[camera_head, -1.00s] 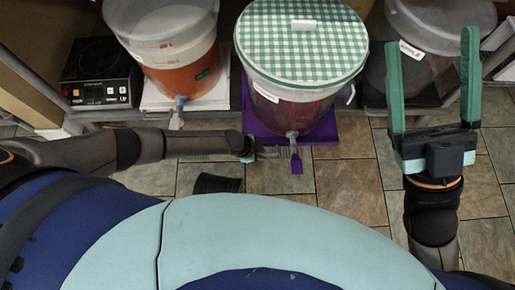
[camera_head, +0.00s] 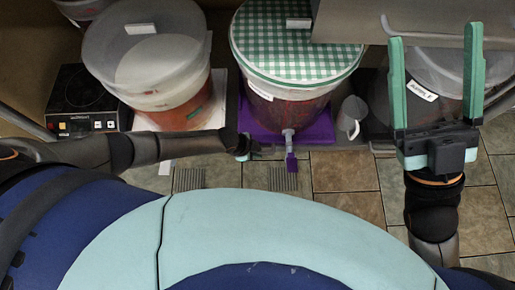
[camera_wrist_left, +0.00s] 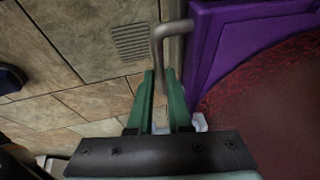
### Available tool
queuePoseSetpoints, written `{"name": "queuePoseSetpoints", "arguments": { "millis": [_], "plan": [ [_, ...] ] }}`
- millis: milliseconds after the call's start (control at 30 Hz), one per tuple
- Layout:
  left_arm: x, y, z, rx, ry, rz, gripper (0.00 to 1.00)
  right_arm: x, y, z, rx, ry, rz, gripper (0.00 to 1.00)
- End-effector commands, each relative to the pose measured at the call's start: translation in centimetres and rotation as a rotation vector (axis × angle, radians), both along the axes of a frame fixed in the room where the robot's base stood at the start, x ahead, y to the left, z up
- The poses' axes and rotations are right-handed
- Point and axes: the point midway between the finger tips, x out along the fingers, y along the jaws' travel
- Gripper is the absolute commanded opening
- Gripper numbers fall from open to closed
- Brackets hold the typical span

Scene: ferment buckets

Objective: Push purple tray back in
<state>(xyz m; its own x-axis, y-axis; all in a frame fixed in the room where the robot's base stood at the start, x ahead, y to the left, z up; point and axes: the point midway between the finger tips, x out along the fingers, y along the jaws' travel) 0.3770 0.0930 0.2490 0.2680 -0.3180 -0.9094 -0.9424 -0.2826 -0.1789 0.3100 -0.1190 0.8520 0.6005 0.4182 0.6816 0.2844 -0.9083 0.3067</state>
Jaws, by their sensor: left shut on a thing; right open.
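The purple tray (camera_head: 318,133) sits under a bucket with a green-checked lid (camera_head: 297,45) and red contents. Its front edge is about level with the shelf's front edge. A spigot with a purple tab (camera_head: 291,161) hangs at its front. My left gripper (camera_head: 243,150) is at the tray's front left. In the left wrist view, my left gripper (camera_wrist_left: 160,82) is shut on a grey bent handle (camera_wrist_left: 157,50) beside the purple tray (camera_wrist_left: 204,50). How the handle joins the tray is unclear. My right gripper (camera_head: 436,85) is open, empty and pointing up at the right.
A bucket with orange contents (camera_head: 150,60) stands left of the tray, with a black hotplate (camera_head: 85,98) beyond it. A grey panel (camera_head: 400,22) overhangs the upper right. Tiled floor (camera_head: 345,172) is open in front.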

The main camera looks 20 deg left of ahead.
Motion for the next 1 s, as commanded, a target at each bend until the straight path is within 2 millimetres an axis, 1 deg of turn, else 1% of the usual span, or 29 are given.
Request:
{"name": "queuePoseSetpoints", "arguments": {
  "millis": [33, 400, 433, 667, 700, 1000],
  "plan": [
    [0.26, 0.06, 0.08, 0.000, -0.005, 0.001, 0.00, 0.00, 0.00, -0.02, 0.000, 0.000, 0.000, 0.83],
    [0.62, 0.19, 0.14, 0.001, -0.013, 0.004, 0.00, -0.02, 0.02, -0.08, 0.001, 0.000, 0.001, 0.83],
    [0.64, 0.20, 0.14, 0.001, -0.013, 0.003, 0.19, -0.02, 0.02, -0.08, 0.001, 0.000, 0.001, 0.83],
    [0.49, 0.17, 0.10, 0.000, -0.010, 0.002, 0.45, -0.03, 0.03, -0.09, 0.000, 0.001, 0.001, 0.83],
    [0.46, 0.16, 0.09, 0.000, -0.009, 0.002, 0.47, -0.03, 0.03, -0.09, 0.000, 0.001, 0.001, 0.83],
    [0.23, 0.17, 0.31, 0.000, -0.006, 0.002, 0.47, -0.03, 0.02, 0.13, 0.000, 0.003, 0.001, 0.83]
  ]
}}
